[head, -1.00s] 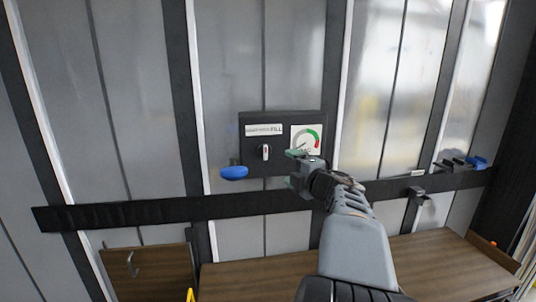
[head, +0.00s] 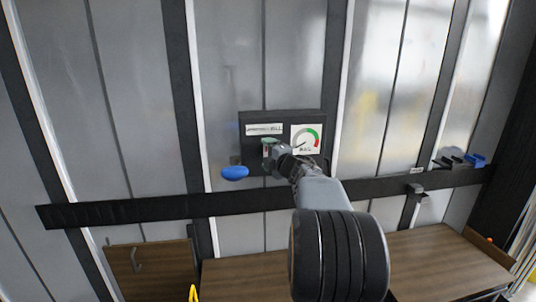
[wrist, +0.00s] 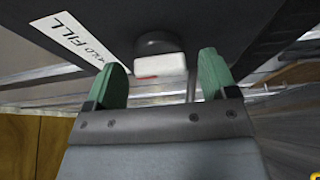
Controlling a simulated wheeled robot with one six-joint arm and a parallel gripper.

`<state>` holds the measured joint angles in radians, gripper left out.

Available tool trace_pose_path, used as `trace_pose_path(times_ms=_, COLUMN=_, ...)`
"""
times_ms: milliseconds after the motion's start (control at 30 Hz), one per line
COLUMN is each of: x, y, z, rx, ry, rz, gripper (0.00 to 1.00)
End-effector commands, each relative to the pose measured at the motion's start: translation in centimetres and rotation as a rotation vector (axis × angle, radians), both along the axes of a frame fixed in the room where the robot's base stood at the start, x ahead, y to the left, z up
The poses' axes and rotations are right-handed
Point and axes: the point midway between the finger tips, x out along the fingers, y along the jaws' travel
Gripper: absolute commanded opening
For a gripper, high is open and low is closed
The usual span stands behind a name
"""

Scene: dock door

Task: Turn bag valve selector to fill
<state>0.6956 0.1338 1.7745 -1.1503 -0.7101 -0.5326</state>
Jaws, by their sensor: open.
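The black valve panel (head: 285,117) is on the grey wall, with a white label strip (head: 264,129) that ends in FILL; the label also shows in the wrist view (wrist: 72,37). The selector knob (wrist: 160,64) is white with a red mark, on a dark round hub. In the head view my gripper hides it. My gripper (wrist: 163,84) is open, its green fingertips on either side of the knob, with gaps visible and the knob slightly beyond them. In the head view my gripper (head: 269,154) is right in front of the panel.
A round gauge (head: 306,140) with green and red bands is on the panel's right side. A blue oval handle (head: 235,173) sticks out at lower left. A black rail (head: 130,212) runs below the panel, above wooden boards (head: 440,262).

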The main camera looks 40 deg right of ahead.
Motion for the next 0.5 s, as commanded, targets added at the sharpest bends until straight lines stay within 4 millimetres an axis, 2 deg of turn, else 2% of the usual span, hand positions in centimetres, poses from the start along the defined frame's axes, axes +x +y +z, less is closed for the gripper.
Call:
trace_pose_path(times_ms=200, x=0.00, y=0.01, z=-0.01, rx=0.000, ry=0.000, rz=0.000, gripper=0.77)
trace_pose_path(times_ms=500, x=-0.01, y=0.02, z=0.00, rx=0.000, ry=0.000, rz=0.001, gripper=0.48)
